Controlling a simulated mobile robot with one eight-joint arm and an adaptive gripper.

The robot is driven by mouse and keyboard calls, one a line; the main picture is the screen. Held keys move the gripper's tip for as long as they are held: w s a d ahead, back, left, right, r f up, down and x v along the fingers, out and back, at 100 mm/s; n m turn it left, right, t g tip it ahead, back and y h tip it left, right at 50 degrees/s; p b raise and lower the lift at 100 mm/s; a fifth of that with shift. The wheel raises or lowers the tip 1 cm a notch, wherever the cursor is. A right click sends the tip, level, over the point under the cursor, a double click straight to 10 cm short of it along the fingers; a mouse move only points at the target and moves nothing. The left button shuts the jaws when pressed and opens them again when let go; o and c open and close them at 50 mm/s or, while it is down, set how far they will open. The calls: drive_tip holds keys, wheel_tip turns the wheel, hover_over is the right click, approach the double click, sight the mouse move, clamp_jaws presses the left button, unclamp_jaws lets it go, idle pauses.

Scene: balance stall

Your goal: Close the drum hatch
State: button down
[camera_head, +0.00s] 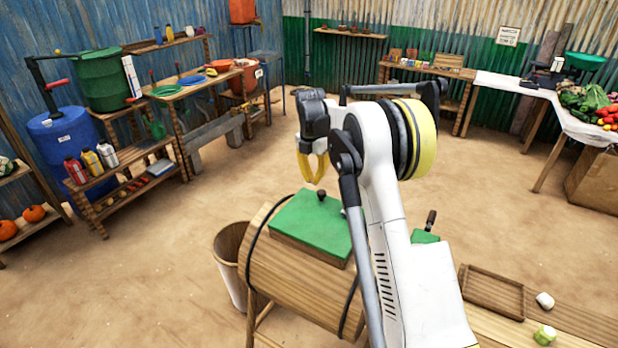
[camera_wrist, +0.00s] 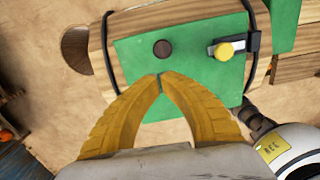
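The drum (camera_head: 285,275) is a wooden barrel with dark hoops, lying on its side on a wooden stand. Its green hatch (camera_head: 310,222) lies flat over a wooden frame on top, with a dark round knob (camera_head: 321,195). The wrist view shows the green hatch (camera_wrist: 135,55), its knob (camera_wrist: 162,48) and a latch with a yellow knob (camera_wrist: 225,50) to the right. My gripper (camera_head: 318,182) is above the hatch near the knob, apart from it. In the wrist view, its yellow fingertips (camera_wrist: 160,76) meet, with nothing between them.
A bin (camera_head: 231,262) stands left of the drum. A wooden tray (camera_head: 492,292) and small pale pieces lie on the bench to the right. A green part with a crank handle (camera_head: 428,228) is behind my arm. Open sandy floor lies beyond the drum.

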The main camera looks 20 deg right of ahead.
drive_tip(key=shift+w+d+f+b, duration=0.2)
drive_tip(key=shift+w+d+f, duration=0.15)
drive_tip(key=shift+f, duration=0.5)
drive_tip(key=shift+w+d+f+b, duration=0.2)
drive_tip(key=shift+d+f, duration=0.2)
drive_tip(key=shift+f, duration=0.45)
drive_tip(key=shift+w+d+f+b, duration=0.2)
drive_tip(key=shift+w+d+f, duration=0.15)
drive_tip(key=shift+f, duration=0.5)
drive_tip(key=shift+r, duration=0.1)
